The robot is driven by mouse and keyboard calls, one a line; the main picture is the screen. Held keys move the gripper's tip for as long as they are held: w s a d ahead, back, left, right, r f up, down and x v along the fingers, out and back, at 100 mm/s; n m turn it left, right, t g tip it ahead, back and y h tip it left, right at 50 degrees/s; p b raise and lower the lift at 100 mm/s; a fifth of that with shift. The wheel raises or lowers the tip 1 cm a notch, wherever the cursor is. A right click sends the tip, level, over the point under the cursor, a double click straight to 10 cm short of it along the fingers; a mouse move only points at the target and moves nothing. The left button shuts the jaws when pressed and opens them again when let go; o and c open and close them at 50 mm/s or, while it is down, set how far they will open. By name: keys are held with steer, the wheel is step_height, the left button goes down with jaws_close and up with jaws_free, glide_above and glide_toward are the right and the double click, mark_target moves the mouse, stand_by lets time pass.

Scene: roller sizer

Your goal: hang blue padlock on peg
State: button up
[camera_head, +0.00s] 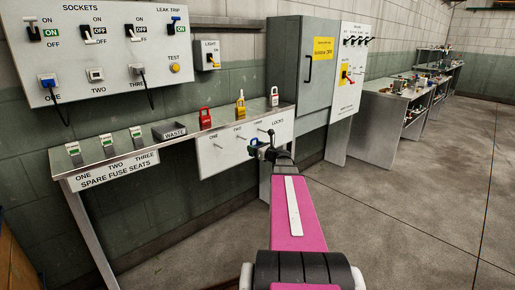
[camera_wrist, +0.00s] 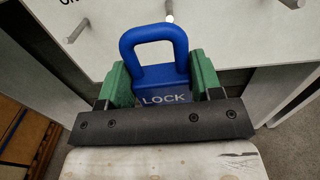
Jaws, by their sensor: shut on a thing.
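The blue padlock (camera_wrist: 166,85), marked LOCK, is held upright between the green fingertips of my gripper (camera_wrist: 164,85), its closed shackle upward in the wrist view. In the head view my gripper (camera_head: 263,150) is in front of the white LOCKS panel (camera_head: 225,152), near its right end, with a bit of blue padlock (camera_head: 254,143) showing. Metal pegs stick out of the panel. In the wrist view one peg (camera_wrist: 168,12) is just above the shackle, another peg (camera_wrist: 76,31) is to the left and a third (camera_wrist: 292,3) to the upper right. The shackle appears apart from all of them.
A grey cabinet (camera_head: 306,75) stands to the right. The floor (camera_head: 420,200) at right is clear.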

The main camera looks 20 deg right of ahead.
steer(key=shift+w+d, duration=0.25)
steer(key=shift+d, duration=0.35)
steer(key=shift+f+x, duration=0.15)
steer(key=shift+x, duration=2.25)
steer(key=shift+f+x, duration=0.2)
steer(key=shift+x, duration=2.2)
steer(key=shift+w+a+f, duration=0.2)
steer(key=shift+w+f, duration=0.3)
steer(key=shift+w, duration=0.15)
steer(key=o, duration=1)
steer(key=shift+o, duration=0.2)
steer(key=shift+s+f, duration=0.1)
